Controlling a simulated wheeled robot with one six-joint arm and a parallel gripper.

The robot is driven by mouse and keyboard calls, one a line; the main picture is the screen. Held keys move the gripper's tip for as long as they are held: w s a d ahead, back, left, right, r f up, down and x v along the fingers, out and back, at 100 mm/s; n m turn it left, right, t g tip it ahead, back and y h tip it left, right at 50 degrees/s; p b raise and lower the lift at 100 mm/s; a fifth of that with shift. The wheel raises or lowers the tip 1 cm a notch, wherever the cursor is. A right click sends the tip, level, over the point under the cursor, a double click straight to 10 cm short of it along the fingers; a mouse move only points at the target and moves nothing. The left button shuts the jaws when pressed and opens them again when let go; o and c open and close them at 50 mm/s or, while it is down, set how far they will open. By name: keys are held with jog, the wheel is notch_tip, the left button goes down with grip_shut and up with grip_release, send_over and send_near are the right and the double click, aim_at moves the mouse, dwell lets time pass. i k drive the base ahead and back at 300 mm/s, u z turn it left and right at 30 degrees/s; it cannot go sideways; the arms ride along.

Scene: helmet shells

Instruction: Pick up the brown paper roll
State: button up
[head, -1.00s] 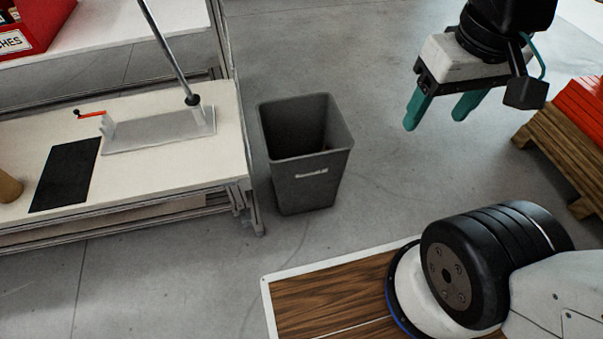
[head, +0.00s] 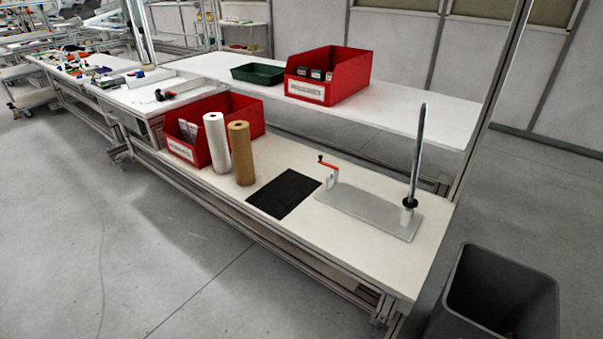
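The brown paper roll (head: 241,153) stands upright on the white workbench (head: 382,258), in the head view left of centre. A white roll (head: 217,142) stands upright close beside it on the left. A black mat (head: 284,193) lies on the bench to the right of the brown roll. My gripper is out of the head view now, so its state and its distance from the roll do not show.
A red bin (head: 245,112) stands behind the rolls. A metal plate with an upright rod (head: 412,165) and a red-handled crank (head: 328,172) sits at the bench's right. A raised shelf (head: 420,116) holds another red bin (head: 342,73). A grey waste bin (head: 500,290) stands on the floor at right.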

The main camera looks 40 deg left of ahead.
aim_at(239, 130)
jog(key=u, duration=0.45)
jog(key=k, duration=0.35)
jog(key=u, duration=1.6)
jog(key=i, duration=0.6)
jog(key=u, duration=0.5)
